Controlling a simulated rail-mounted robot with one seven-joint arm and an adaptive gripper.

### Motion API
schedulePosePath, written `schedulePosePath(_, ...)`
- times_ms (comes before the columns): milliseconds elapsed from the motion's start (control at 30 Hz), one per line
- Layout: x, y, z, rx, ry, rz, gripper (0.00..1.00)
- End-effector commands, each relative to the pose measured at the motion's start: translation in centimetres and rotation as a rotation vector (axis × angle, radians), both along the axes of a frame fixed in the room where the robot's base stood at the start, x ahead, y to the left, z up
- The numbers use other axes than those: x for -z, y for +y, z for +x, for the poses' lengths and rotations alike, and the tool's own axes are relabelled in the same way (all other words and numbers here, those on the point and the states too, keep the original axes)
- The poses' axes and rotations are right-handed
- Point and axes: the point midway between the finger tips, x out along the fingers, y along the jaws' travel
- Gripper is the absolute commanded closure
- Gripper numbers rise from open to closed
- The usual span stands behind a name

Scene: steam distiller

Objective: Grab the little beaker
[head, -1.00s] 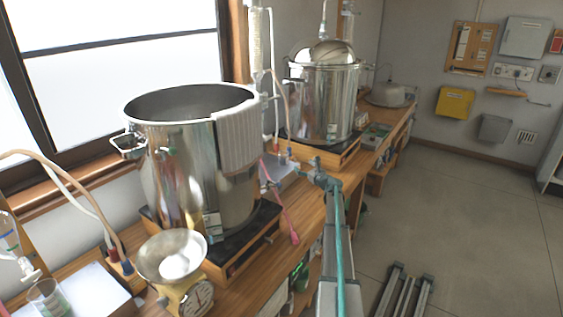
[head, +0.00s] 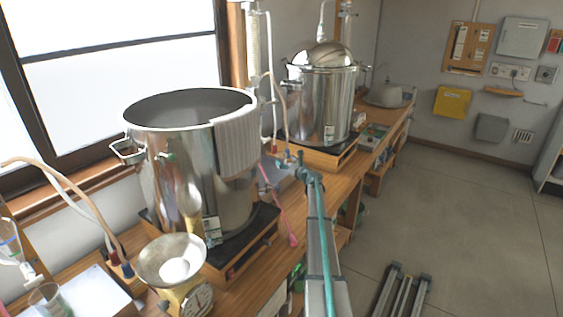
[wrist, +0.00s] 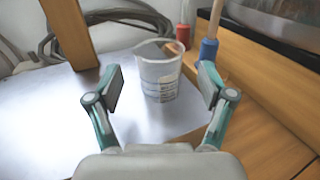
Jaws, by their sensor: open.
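The little beaker (wrist: 158,82) is clear with printed markings and stands upright on a pale board in the wrist view. My gripper (wrist: 160,86) is open, with one teal finger on each side of the beaker in the picture. The beaker appears between and a little beyond the fingertips, with a gap on both sides. In the head view my gripper (head: 293,161) is small, over the pale board (head: 276,174) between the two pots. I cannot make out the little beaker there.
Red and blue stoppers (wrist: 208,50) stand just right of the beaker, beside a wooden stand (wrist: 270,95). A wooden post (wrist: 70,32) and coiled hoses (wrist: 128,14) are behind. A large open pot (head: 190,150), a scale (head: 172,262) and another beaker (head: 48,300) are at left.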

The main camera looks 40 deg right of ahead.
Motion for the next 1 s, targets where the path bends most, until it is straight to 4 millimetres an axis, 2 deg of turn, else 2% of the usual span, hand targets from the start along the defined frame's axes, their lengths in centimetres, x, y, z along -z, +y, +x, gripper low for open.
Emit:
schedulePosePath(33,-0.4,-0.1,1.0,-0.001,0.0,0.0,0.19)
schedulePosePath(200,-0.3,-0.3,3.2,0.0,-0.001,0.001,0.19)
schedulePosePath(500,-0.1,-0.2,3.6,0.0,-0.001,0.0,0.19)
schedulePosePath(900,-0.1,-0.2,3.6,0.0,-0.001,0.0,0.84)
schedulePosePath(1000,-0.1,-0.2,3.6,0.0,-0.001,0.0,0.84)
